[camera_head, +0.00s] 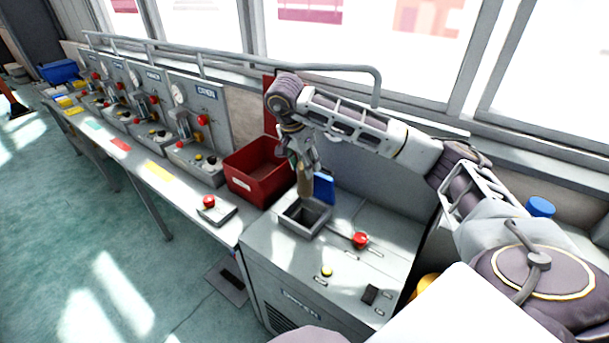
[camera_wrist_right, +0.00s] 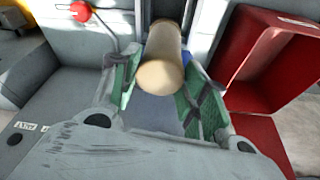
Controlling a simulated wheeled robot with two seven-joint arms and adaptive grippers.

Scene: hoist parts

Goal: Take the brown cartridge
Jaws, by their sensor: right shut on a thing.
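The brown cartridge (camera_head: 305,184) hangs roughly upright from my right gripper (camera_head: 303,164), just above the square grey-rimmed opening (camera_head: 286,222) in the cabinet top. In the wrist view the cartridge (camera_wrist_right: 161,72) shows its pale rounded end between the green-padded fingers of my right gripper (camera_wrist_right: 162,88), which is shut on it. A blue flap (camera_head: 324,188) stands right behind the cartridge, beside the opening. My left gripper is not in view.
A red bin (camera_head: 240,183) stands left of the opening and close to my right gripper. A red button (camera_head: 360,240) and a yellow button (camera_head: 327,271) sit on the cabinet top. Several grey gauge units (camera_head: 190,108) line the bench, below a rail (camera_head: 230,58) and windows.

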